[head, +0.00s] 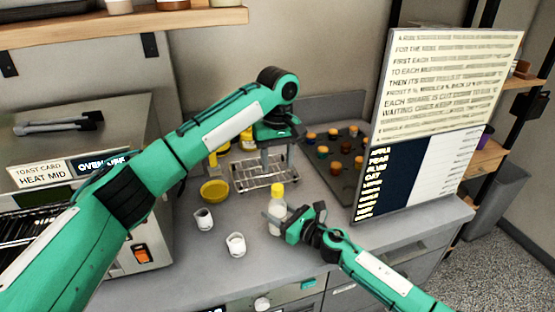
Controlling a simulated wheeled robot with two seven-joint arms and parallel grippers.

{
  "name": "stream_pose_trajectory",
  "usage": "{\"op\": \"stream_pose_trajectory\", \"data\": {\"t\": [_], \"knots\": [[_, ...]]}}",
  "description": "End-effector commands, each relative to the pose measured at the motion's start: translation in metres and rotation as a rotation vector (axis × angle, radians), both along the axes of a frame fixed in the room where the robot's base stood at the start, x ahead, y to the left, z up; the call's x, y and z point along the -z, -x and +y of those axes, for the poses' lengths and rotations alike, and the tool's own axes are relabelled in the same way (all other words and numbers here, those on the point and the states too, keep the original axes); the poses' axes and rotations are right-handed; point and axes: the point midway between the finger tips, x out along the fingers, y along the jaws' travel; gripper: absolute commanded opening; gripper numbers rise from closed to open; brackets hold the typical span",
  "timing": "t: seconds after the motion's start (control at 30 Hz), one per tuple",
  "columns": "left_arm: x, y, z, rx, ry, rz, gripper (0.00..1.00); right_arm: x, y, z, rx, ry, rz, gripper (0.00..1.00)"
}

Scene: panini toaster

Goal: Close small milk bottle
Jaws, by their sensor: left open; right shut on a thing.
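The small milk bottle (277,212) stands upright near the front of the grey counter. It is whitish, and a yellow cap (278,189) shows at its top; I cannot tell how tightly the cap sits. My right gripper (276,220) comes in from the right and is shut on the bottle's body, with its fingers partly hiding the lower part. My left gripper (277,160) is open and points down over the wire rack, above and behind the bottle in the picture. Its fingers are apart from the cap, with nothing seen between them.
A wire rack (250,184), a yellow bowl (214,191) and two white cups (203,220) (236,245) are close by. A dark tray of several jars (340,190) lies right. A large sign board (440,110) stands at the right; the toaster (146,225) is left.

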Motion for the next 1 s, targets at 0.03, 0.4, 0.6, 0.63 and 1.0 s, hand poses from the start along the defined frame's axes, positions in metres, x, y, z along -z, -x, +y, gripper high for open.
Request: {"op": "stream_pose_trajectory", "data": {"t": [0.03, 0.4, 0.6, 0.63, 1.0], "knots": [[0.0, 0.0, 0.0, -0.004, 0.0, 0.0, 0.47, 0.0, 0.0, 0.0, 0.0, 0.0, 0.0, 0.0], [0.005, 0.0, 0.0, -0.003, -0.001, 0.001, 0.47, 0.0, 0.0, 0.0, 0.0, 0.0, 0.0, 0.0], [0.031, 0.0, 0.0, -0.002, -0.001, 0.003, 0.47, 0.0, 0.0, 0.0, 0.0, 0.0, 0.0, 0.0], [0.036, 0.0, 0.0, -0.002, -0.002, 0.002, 0.47, 0.0, 0.0, 0.0, 0.0, 0.0, 0.0, 0.0], [0.078, 0.0, 0.0, -0.002, -0.001, 0.0, 0.47, 0.0, 0.0, 0.0, 0.0, 0.0, 0.0, 0.0]]}}
